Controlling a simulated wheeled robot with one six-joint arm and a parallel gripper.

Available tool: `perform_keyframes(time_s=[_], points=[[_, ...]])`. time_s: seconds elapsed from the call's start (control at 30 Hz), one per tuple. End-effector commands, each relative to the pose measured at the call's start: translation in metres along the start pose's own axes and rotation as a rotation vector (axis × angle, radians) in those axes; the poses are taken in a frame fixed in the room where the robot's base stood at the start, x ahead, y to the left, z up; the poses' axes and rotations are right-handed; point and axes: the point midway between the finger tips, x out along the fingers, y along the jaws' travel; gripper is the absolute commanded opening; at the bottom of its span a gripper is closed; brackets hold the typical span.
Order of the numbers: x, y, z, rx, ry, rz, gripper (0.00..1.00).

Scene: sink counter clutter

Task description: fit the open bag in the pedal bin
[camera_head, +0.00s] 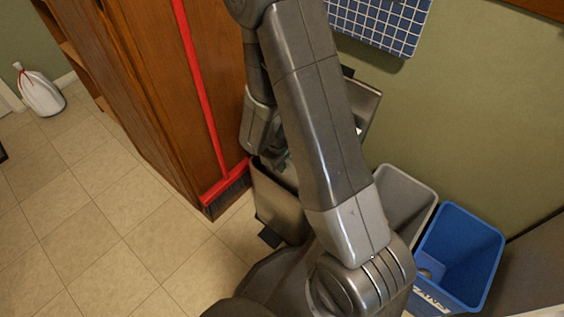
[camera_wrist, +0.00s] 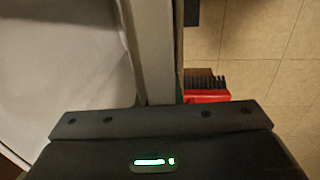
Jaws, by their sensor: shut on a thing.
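The pedal bin (camera_head: 277,205) is a grey metal box on the floor beside the wooden cabinet. Its lid (camera_head: 369,108) stands raised at the wall side, and a black pedal (camera_head: 269,237) sticks out at its foot. My gripper (camera_wrist: 160,106) is at the bin's top, mostly hidden behind my arm in the head view. It is shut on the bag, whose pale sheet (camera_wrist: 65,65) fills the left of the wrist view. A grey upright strip, seemingly the bin's wall (camera_wrist: 160,45), runs beside the sheet. The grip point and how far the bag covers the rim are hidden.
A red broom (camera_head: 222,186) leans on the cabinet (camera_head: 150,90), its head close to the bin. A grey bin (camera_head: 408,190) and a blue recycling bin (camera_head: 470,240) stand at the right. A tied white sack (camera_head: 41,95) sits far left. The tiled floor at left is clear.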

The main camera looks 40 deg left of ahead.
Motion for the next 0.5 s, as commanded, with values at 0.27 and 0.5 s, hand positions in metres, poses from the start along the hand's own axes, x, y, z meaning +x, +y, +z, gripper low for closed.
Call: perform_keyframes(time_s=[0.27, 0.5], points=[[0.040, -0.004, 0.000, 0.000, 0.000, 0.000, 0.00], [0.069, -0.007, 0.000, 0.000, 0.000, 0.000, 0.00]])
